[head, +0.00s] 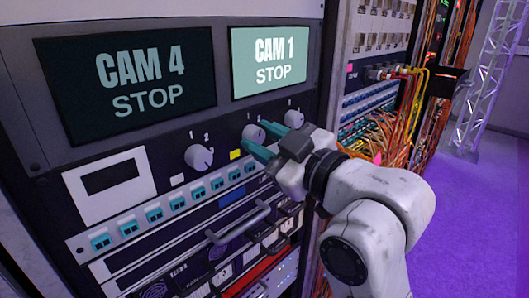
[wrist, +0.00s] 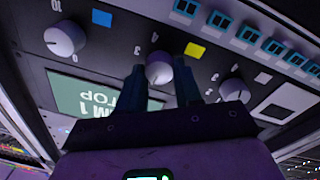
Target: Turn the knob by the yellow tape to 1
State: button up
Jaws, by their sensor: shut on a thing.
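The yellow tape (head: 236,155) sits on the black panel just below and left of a round pale knob (head: 254,131). In the wrist view, which looks upside down, the same yellow tape (wrist: 195,50) is beside the middle knob (wrist: 159,68). My gripper (head: 262,146) reaches this knob from the right. In the wrist view its two dark fingers (wrist: 162,80) stand on either side of the knob, shut on it. Small numerals are around the knob, but I cannot tell which one its pointer faces.
A second knob (head: 199,157) is to the left, with white tape (head: 177,179) below it. A third knob (head: 293,118) is to the right, partly behind my gripper. Screens above read CAM 4 STOP (head: 130,85) and CAM 1 STOP (head: 270,62). Teal-switched rows and handles lie below.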

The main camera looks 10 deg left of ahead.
jog(key=shift+f+n+b, duration=0.1)
jog(key=shift+n+b, duration=0.5)
jog(key=shift+n, duration=0.3)
jog(key=o, duration=1)
jog(key=shift+o, duration=0.2)
jog(key=v, duration=1)
jog(key=shift+s+d+b, duration=0.25)
jog(key=shift+d+b, duration=0.1)
